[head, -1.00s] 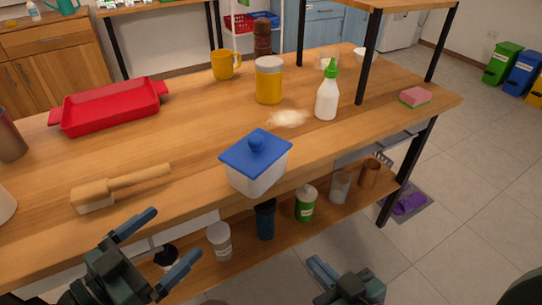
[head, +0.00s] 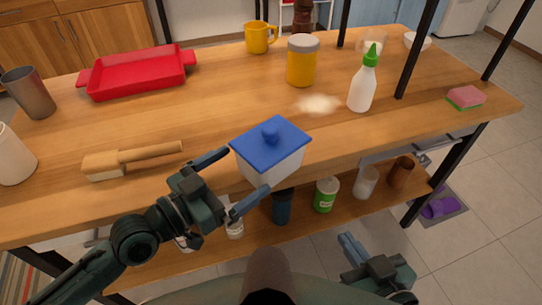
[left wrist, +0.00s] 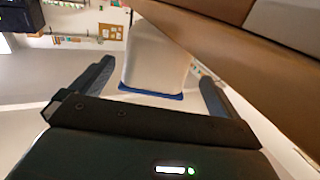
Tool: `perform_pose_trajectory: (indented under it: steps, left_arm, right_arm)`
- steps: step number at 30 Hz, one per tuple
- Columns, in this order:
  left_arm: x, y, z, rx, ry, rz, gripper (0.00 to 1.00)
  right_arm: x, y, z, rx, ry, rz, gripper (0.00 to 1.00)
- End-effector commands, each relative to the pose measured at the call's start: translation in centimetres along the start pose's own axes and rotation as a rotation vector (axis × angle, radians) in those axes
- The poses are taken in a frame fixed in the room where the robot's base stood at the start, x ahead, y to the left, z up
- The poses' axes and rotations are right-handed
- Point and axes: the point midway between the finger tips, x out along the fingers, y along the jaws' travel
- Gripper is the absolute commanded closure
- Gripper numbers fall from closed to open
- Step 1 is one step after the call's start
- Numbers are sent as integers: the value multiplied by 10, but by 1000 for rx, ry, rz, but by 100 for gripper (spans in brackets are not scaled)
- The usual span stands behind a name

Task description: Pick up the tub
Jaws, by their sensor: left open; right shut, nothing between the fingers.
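The tub (head: 270,158) is white with a blue lid and knob and stands upright at the table's front edge. My left gripper (head: 246,173) is open, just to the tub's left, with its fingertips close to the tub's near left side. In the left wrist view the tub (left wrist: 157,62) shows between the two spread fingers (left wrist: 156,72), with its blue lid edge nearest the palm. I cannot tell whether a finger touches it. My right gripper (head: 346,242) is shut and empty, low in front of the table.
A wooden mallet (head: 135,157) lies left of the tub. A red tray (head: 140,75), a yellow-bodied jar (head: 302,62) and a white bottle with a green cap (head: 363,90) stand further back. Several containers stand on the shelf below.

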Motion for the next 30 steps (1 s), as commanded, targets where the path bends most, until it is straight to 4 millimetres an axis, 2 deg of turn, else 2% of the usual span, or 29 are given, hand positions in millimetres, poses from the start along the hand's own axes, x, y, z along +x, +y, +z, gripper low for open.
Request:
perform_pose_trajectory:
  steps: [8,18,27,30]
  left_arm:
    - [19,1,-1,-1,1,1,0]
    - [61,4,-1,-1,0,1,0]
    - [65,4,-1,1,-1,1,0]
    - [65,4,-1,0,-1,1,8]
  right_arm:
    - [-1,0,-2,3,2,1,100]
    - [-3,1,-4,10,4,3,100]
    - [-3,2,-4,9,5,5,100]
    - [-3,2,-4,9,5,5,100]
